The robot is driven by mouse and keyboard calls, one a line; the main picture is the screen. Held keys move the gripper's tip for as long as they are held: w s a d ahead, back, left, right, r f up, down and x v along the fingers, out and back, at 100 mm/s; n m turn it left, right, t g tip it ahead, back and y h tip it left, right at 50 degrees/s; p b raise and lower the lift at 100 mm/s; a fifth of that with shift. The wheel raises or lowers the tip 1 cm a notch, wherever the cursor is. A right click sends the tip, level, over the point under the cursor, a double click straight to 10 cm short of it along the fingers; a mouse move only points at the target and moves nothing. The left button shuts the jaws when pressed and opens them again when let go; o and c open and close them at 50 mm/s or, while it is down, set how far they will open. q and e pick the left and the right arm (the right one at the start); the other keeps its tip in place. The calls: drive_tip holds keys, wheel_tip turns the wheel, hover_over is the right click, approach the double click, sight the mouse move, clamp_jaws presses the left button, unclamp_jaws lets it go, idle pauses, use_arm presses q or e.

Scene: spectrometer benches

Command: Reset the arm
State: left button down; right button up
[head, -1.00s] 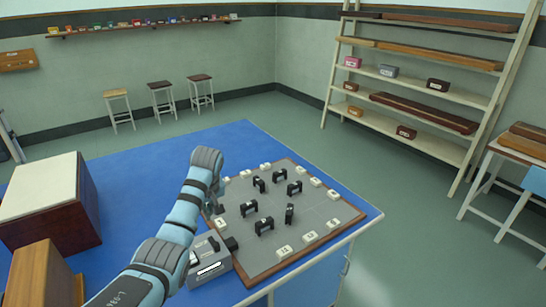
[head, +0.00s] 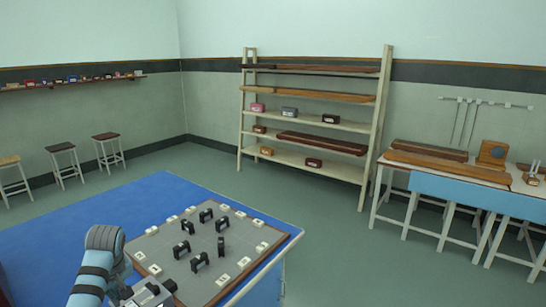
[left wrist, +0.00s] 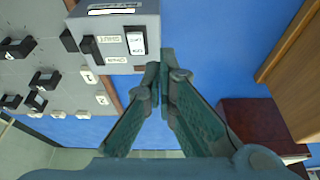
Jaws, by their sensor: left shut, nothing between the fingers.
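My left arm (head: 95,262) comes in at the bottom left of the head view. In the left wrist view my left gripper (left wrist: 161,74) is shut and empty, with its fingertips together. The tips are beside a grey box (left wrist: 112,58) with a black-and-white rocker switch (left wrist: 136,41) and small labels; I cannot tell whether they touch it. The box shows partly in the head view (head: 152,294), cut by the bottom edge. My right gripper is not in view.
A grey board (head: 188,284) with several black blocks and white labels lies on the blue table (head: 60,222). A shelf rack (head: 384,110) stands at the back. Benches with blue fronts (head: 455,192) are at right. Open floor (head: 350,245) lies between.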

use_arm(q)
drive_tip(key=s+d+f+m+t, duration=0.1)
drive_tip(key=s+d+f+m, duration=0.6)
drive_tip(key=s+d+f, duration=0.45)
drive_tip(key=s+d+f+m+h, duration=0.1)
drive_tip(key=s+d+m, duration=0.25)
drive_tip(key=s, duration=0.75)
drive_tip(key=s+d+m+h, duration=0.15)
drive_tip(key=s+d, duration=0.25)
drive_tip(key=s, duration=0.6)
wheel_tip(320, 180, down, 22)
drive_tip(key=s+a+g, duration=0.1)
drive_tip(key=s+a, duration=0.1)
drive_tip(key=s, duration=0.1)
drive_tip(key=s+f+g, duration=0.1)
drive_tip(key=s+f, duration=0.9)
drive_tip(key=s, duration=0.3)
drive_tip(key=shift+a+f, duration=0.25)
drive_tip(key=shift+a, duration=0.2)
